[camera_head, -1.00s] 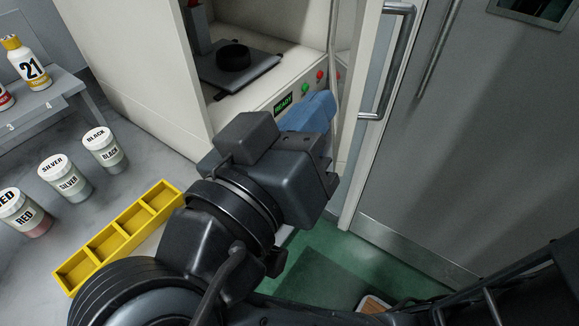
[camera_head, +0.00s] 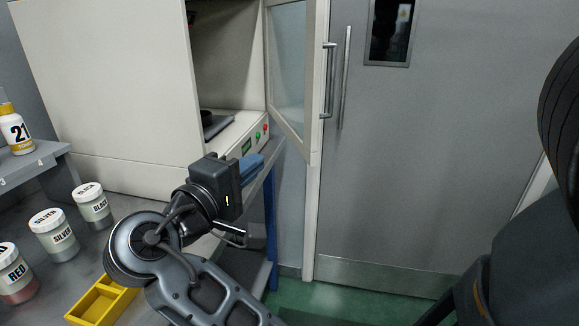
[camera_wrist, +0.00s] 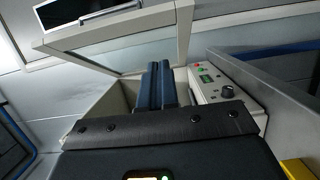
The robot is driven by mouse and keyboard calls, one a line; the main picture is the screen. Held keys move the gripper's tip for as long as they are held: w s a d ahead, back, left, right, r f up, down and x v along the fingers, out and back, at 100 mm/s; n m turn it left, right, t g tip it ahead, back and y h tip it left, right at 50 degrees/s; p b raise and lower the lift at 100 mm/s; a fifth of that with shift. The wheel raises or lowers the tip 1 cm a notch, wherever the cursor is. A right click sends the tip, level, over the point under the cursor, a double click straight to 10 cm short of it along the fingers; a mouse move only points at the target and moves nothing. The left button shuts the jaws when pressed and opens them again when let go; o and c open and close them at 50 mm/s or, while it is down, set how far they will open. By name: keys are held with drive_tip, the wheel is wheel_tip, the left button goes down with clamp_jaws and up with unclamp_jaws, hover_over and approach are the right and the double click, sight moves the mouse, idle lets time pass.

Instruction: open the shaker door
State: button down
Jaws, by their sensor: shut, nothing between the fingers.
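The shaker (camera_head: 110,80) is a large white cabinet on the bench in the head view. Its white-framed glass door (camera_head: 312,140) stands swung open at the right side of the opening. The door's grey bar handle (camera_head: 328,80) is at its outer edge. The door frame also shows in the wrist view (camera_wrist: 183,38). My gripper (camera_head: 254,163) has blue fingers and is in front of the control panel, below and left of the open door. The fingers show side by side in the wrist view (camera_wrist: 155,85), shut and empty. Their contact with anything cannot be told.
A control panel (camera_head: 247,143) with red and green buttons lies below the opening. Labelled jars (camera_head: 53,233) and a yellow tray (camera_head: 100,300) stand on the bench at left. A grey room door (camera_head: 400,170) is behind the shaker door. Green floor (camera_head: 340,300) shows at lower right.

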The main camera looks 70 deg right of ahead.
approach(309, 135)
drive_tip(key=w+d, duration=0.2)
drive_tip(key=d, duration=0.1)
drive_tip(key=shift+s+d+p, duration=0.7)
drive_tip(key=shift+s+d, duration=0.65)
drive_tip(key=shift+s, duration=0.15)
